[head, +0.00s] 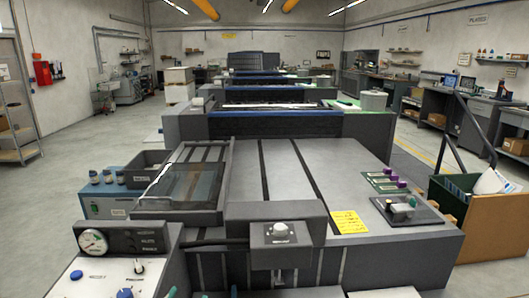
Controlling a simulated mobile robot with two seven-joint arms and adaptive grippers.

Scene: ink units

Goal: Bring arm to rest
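Neither of my arms nor their grippers shows in the head view. A large grey printing machine (330,158) fills the middle, with a flat top crossed by dark slots. A clear-covered tray (182,182) sits on its left part. A grey block with a white knob (280,230) stands at its front. A yellow note (348,222) lies to the right of that block. A dark plate with small parts (408,210) and a green panel with purple knobs (385,181) lie on the right side of the top.
A panel with a round gauge (93,242) stands at front left. A blue box with several jars (108,199) is behind it. A green-and-brown bin (470,222) and a dark handrail (462,137) stand at right. Open floor (50,205) lies at left.

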